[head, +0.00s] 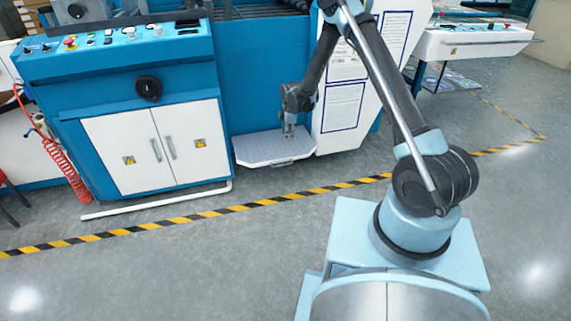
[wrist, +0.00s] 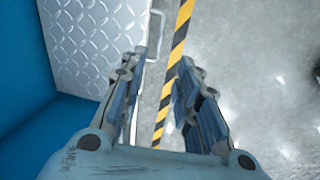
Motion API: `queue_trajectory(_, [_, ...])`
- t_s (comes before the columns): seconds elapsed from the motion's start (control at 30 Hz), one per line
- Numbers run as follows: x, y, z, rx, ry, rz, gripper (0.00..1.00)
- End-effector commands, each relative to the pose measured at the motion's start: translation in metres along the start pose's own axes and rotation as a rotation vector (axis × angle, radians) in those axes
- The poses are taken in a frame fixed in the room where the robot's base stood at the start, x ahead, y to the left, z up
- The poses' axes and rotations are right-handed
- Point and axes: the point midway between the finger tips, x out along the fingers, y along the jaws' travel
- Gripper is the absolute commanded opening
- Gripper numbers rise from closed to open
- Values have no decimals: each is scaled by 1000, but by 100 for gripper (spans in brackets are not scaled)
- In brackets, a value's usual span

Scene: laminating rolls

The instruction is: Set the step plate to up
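The step plate (head: 255,148) is a pale metal tread plate, lying flat and low at the foot of the blue machine. A thin bar runs along its front edge (head: 283,163). My gripper (head: 289,132) points down over the right part of the plate in the head view. In the wrist view the plate (wrist: 90,40) fills the upper left, and its edge bar (wrist: 151,35) lies just beyond the left finger. My gripper (wrist: 160,75) is open there, with floor and tape showing between the fingers. Whether a finger touches the plate cannot be told.
A white double-door cabinet (head: 143,150) under a control panel stands left of the plate. A white panel with printed sheets (head: 345,100) stands right of it. Yellow-black floor tape (head: 200,214) runs in front. The grey floor (head: 260,260) before it is clear.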

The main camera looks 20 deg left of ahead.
Motion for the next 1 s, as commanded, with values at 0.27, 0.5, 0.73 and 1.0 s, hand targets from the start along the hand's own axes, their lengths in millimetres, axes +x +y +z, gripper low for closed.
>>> queue_trajectory(0.27, [44,-5,-26,-93,5,-1,30])
queue_trajectory(0.5, [59,-6,-27,-100,5,-1,30])
queue_trajectory(0.73, [89,-5,-28,-100,5,-1,30])
queue_trajectory(1.0, [125,-5,-28,-99,5,0,30])
